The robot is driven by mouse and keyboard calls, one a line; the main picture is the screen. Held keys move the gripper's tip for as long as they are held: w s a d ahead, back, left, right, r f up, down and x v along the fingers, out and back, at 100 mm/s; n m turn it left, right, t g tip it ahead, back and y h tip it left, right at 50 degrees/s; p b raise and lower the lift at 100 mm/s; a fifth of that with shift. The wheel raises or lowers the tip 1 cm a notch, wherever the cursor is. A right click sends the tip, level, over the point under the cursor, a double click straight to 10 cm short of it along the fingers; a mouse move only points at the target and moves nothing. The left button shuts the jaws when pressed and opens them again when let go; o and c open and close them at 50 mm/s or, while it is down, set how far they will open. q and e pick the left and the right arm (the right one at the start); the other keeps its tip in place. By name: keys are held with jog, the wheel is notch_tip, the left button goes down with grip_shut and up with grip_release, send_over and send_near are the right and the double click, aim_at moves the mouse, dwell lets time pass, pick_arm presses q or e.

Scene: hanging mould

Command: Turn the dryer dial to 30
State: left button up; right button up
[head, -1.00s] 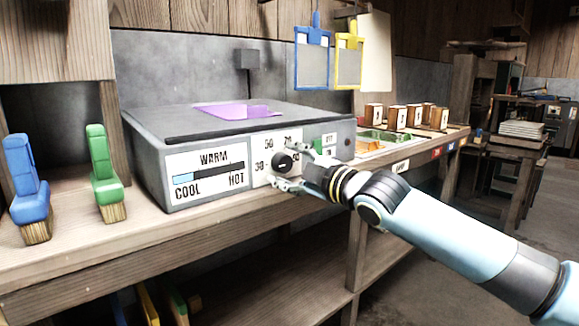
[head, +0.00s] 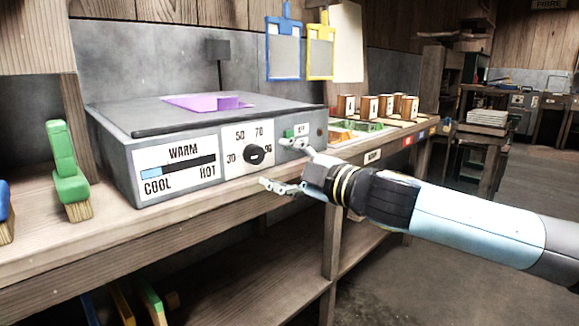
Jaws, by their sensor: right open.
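The grey dryer (head: 222,120) stands on the wooden bench. Its white dial panel carries a round black dial (head: 254,154), with the labels 30, 50 and 70 readable around it. A label at its right is partly covered by my gripper's fingers. I cannot make out clearly where the dial points. My right gripper (head: 276,164) is open and empty, just right of the dial and apart from it, its fingers spread above and below. My left gripper is out of view.
A purple sheet (head: 205,102) lies on the dryer's top. A green button (head: 291,133) sits right of the dial. Blue (head: 283,50) and yellow (head: 320,52) frames hang above. A green brush (head: 68,165) stands at left. Small wooden blocks (head: 368,107) stand further right.

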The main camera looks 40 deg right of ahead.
jog(key=shift+s+r, duration=0.1)
jog(key=shift+s, duration=0.75)
